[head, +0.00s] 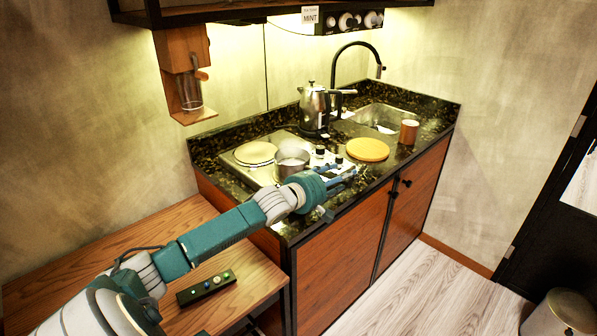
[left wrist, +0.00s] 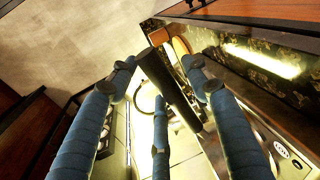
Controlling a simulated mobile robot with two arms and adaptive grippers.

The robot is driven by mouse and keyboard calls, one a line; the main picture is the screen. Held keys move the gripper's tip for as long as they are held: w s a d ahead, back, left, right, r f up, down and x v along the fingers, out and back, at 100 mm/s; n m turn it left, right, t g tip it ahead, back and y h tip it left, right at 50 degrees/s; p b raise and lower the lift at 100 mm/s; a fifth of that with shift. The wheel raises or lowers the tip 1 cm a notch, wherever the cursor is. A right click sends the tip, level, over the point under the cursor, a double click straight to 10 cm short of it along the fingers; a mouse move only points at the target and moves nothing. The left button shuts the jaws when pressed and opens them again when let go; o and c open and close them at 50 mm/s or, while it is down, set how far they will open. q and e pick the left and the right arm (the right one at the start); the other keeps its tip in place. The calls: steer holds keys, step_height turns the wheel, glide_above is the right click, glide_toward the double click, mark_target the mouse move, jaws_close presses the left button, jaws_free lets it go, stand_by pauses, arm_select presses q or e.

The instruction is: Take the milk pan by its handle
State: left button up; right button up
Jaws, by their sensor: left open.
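The milk pan (head: 291,163), a small metal pot, sits on the cooktop on the dark counter in the head view. My left arm reaches in from the left, passing in front of the pan's near side. My left gripper (head: 350,174) is at the pan's right, above the counter's front part. In the left wrist view its blue fingers (left wrist: 163,80) are open. A dark bar that looks like the pan's handle (left wrist: 172,88) runs between them, and I cannot tell whether they touch it. In the head view the handle is mostly hidden by the gripper. My right gripper is not in view.
A cream plate (head: 256,152) is left of the pan. A round wooden board (head: 368,149) lies just behind the gripper. A kettle (head: 314,107), a sink (head: 382,117) and a brown cup (head: 409,132) stand farther off. A control box (head: 207,287) lies on the wooden table.

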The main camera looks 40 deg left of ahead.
arm_select(q)
steer(key=shift+c, duration=0.5)
jaws_close()
steer(key=shift+r, duration=0.15)
steer(key=shift+w+r, duration=0.1)
steer(key=shift+r, duration=0.05)
